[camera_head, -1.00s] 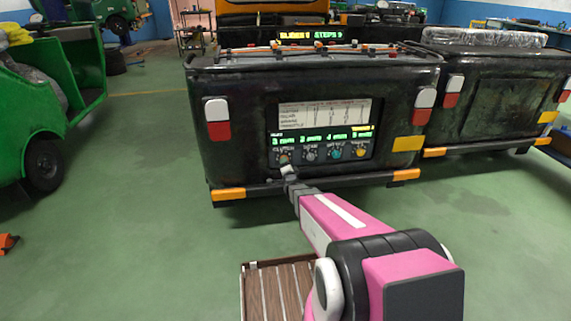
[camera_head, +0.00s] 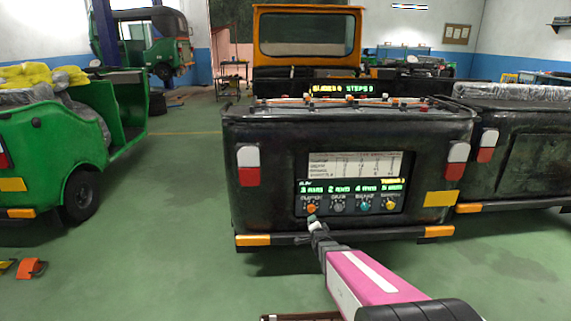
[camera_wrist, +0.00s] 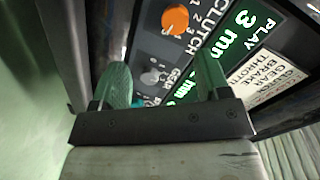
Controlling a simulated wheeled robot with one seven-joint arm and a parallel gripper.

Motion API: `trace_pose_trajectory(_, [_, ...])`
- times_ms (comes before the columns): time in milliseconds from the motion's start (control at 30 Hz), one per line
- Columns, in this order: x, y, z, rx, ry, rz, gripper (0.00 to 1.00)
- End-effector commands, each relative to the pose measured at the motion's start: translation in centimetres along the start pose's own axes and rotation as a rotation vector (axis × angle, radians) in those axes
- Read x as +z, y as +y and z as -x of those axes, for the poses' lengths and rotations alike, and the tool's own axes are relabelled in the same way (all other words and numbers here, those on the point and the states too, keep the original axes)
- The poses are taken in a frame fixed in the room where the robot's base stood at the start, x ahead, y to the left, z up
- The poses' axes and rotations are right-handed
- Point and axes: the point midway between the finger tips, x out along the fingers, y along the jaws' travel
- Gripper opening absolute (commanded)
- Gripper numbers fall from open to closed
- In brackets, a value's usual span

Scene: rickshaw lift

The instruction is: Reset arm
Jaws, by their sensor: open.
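My pink arm reaches forward from the bottom of the head view. My gripper (camera_head: 314,222) is in front of the control panel on the back of the black rickshaw (camera_head: 260,150), just below the orange clutch knob (camera_head: 311,207). In the wrist view my gripper (camera_wrist: 165,85) has two green fingers apart with nothing between them. The panel (camera_wrist: 150,40) lies beyond the fingers, and the orange knob (camera_wrist: 175,19) shows clear of them. Grey, teal and yellow knobs stand in the same row in the head view.
A green rickshaw (camera_head: 70,150) stands at left with orange objects (camera_head: 30,268) on the floor near it. Another dark rickshaw (camera_head: 520,150) stands close at right. The green floor (camera_head: 175,240) between them at left is clear. A wooden slatted thing (camera_head: 300,317) is at the bottom edge.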

Motion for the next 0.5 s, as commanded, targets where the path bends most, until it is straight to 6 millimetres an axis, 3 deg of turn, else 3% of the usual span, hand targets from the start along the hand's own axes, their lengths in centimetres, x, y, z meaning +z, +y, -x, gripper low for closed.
trace_pose_trajectory(267, [0.1, 0.1, 4.9, 0.307, -0.248, 0.293, 0.69])
trace_pose_trajectory(500, [0.3, 0.2, 11.8, 0.531, -0.572, 0.550, 0.69])
